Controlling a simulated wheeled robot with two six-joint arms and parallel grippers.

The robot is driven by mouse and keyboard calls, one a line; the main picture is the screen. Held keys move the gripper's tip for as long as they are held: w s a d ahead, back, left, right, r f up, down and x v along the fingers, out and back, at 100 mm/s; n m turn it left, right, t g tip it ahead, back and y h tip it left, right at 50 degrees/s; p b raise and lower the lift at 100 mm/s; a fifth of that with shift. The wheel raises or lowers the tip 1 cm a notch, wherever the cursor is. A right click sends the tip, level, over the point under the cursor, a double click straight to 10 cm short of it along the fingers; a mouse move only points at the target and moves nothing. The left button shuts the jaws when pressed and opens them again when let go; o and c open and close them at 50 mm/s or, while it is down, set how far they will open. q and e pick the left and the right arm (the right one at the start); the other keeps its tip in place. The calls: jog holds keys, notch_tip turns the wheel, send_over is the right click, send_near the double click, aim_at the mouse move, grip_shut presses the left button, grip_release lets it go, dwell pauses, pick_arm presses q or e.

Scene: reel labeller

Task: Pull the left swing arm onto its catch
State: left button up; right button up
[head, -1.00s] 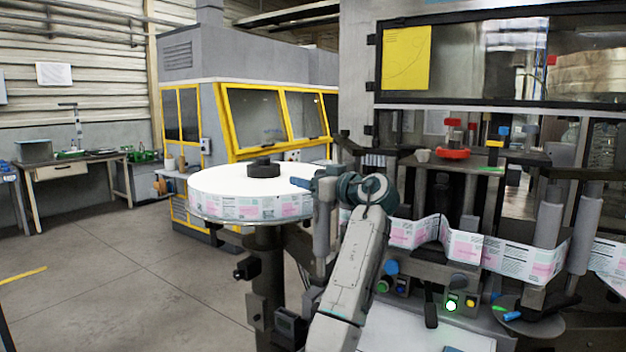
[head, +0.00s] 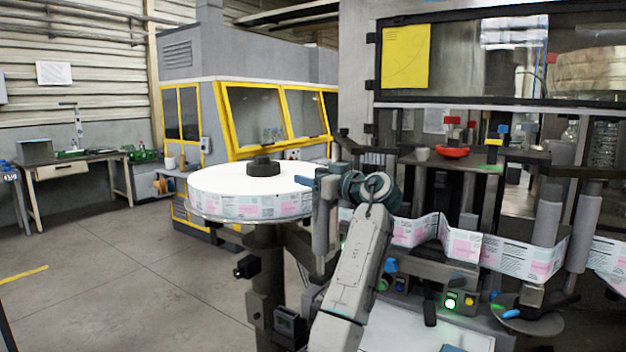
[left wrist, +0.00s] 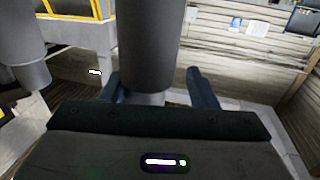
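The left swing arm's grey upright roller (head: 324,228) stands just right of the big white label reel (head: 262,178) in the head view. My left gripper (head: 325,181) is at the upper part of this roller. The catch cannot be made out. My right gripper is not in view.
The printed label web (head: 480,247) runs across the machine to the right, past further grey rollers (head: 545,236). A control box with a lit green button (head: 450,303) sits below it. A yellow-framed machine (head: 280,115) stands behind. The floor (head: 120,260) at the left is clear.

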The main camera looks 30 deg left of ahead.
pick_arm(q)
jog(key=shift+d+r, duration=0.1)
jog(key=shift+d, duration=0.05)
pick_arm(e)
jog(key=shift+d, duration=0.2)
pick_arm(q)
jog(key=shift+s+d, duration=0.2)
jog(key=shift+d, duration=0.2)
jog(key=b+v, duration=0.3)
jog(key=v, duration=0.7)
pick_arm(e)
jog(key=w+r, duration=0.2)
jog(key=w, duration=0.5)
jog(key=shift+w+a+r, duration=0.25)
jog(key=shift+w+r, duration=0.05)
